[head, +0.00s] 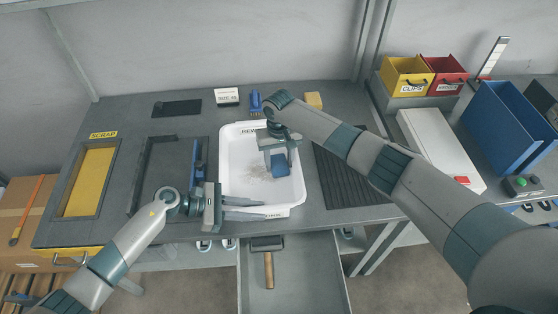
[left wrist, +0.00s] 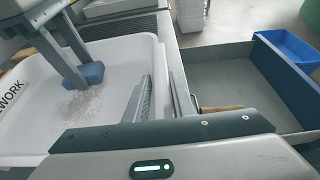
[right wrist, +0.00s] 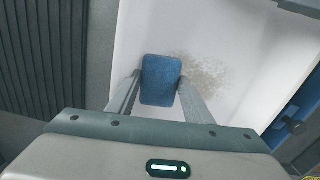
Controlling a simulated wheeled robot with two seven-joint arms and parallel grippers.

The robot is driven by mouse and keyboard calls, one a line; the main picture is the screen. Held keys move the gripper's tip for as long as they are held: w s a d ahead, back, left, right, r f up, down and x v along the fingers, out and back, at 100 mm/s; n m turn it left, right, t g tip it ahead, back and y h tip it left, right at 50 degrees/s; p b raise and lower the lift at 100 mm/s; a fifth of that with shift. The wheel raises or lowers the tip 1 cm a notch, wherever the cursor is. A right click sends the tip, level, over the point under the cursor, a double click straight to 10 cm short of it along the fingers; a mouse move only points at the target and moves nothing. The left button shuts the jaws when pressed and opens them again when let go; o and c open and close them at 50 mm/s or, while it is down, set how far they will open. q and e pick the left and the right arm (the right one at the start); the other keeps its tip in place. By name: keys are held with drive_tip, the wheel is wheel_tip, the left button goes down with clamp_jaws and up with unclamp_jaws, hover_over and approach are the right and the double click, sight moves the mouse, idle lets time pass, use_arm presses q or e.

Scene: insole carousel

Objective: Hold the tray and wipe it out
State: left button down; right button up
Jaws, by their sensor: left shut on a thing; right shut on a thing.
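The white tray (head: 234,149) stands on the grey bench, with a brownish patch of dust (head: 258,171) on its floor. The dust also shows in the left wrist view (left wrist: 88,103) and the right wrist view (right wrist: 203,76). My left gripper (head: 262,208) is shut on the tray's near wall, one finger on each side of it. My right gripper (head: 276,160) is shut on a blue sponge (head: 280,166) inside the tray, right of the dust. The sponge (right wrist: 161,80) sits between its fingers; whether it touches the floor I cannot tell.
An open drawer (head: 316,270) with a hammer-like tool (head: 268,262) juts out below the tray. A black ribbed mat (head: 345,175) lies right of the tray, and a dark frame (head: 148,165) lies left. A yellow block (head: 313,100) and a blue object (head: 255,101) stand behind it.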

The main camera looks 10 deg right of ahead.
sight(255, 174)
drive_tip(key=shift+a, duration=0.15)
drive_tip(key=shift+s+a, duration=0.15)
drive_tip(key=shift+a, duration=1)
drive_tip(key=shift+s+a+f, duration=0.1)
drive_tip(key=shift+s+a, duration=0.05)
drive_tip(key=shift+a, duration=0.5)
drive_tip(key=shift+s+a+f, duration=0.1)
drive_tip(key=shift+a, duration=0.55)
drive_tip(key=shift+s+a, duration=0.1)
drive_tip(key=shift+a, duration=0.15)
drive_tip(key=shift+s+a, duration=0.15)
drive_tip(key=shift+a, duration=0.95)
drive_tip(key=shift+a+r, duration=0.1)
drive_tip(key=shift+a+r, duration=0.15)
drive_tip(key=shift+a, duration=1.05)
